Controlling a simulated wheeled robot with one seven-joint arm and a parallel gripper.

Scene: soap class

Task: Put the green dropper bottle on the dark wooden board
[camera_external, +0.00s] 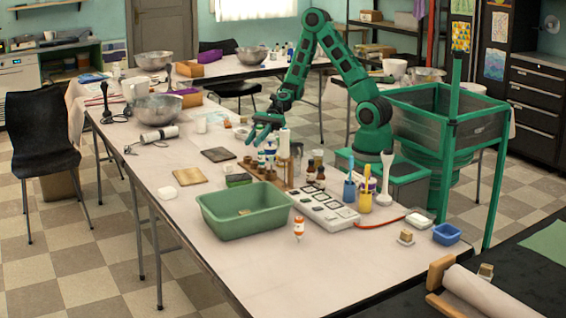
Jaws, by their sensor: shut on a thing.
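My gripper (262,132) hangs over the table behind the wooden rack, to the right of the dark wooden board. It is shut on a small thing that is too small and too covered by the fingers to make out. The dark wooden board (217,155) lies flat on the table, and its top looks bare. Several small bottles (262,158) stand close together just below my gripper. I cannot tell whether the green dropper bottle is among them or in my fingers.
A light wooden board (180,181), a white block (161,193) and a green tub (244,211) are nearer the front. A wooden rack (272,178), a tall white bottle (284,144) and brown bottles (316,174) crowd the right. The table around the dark board is mostly clear.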

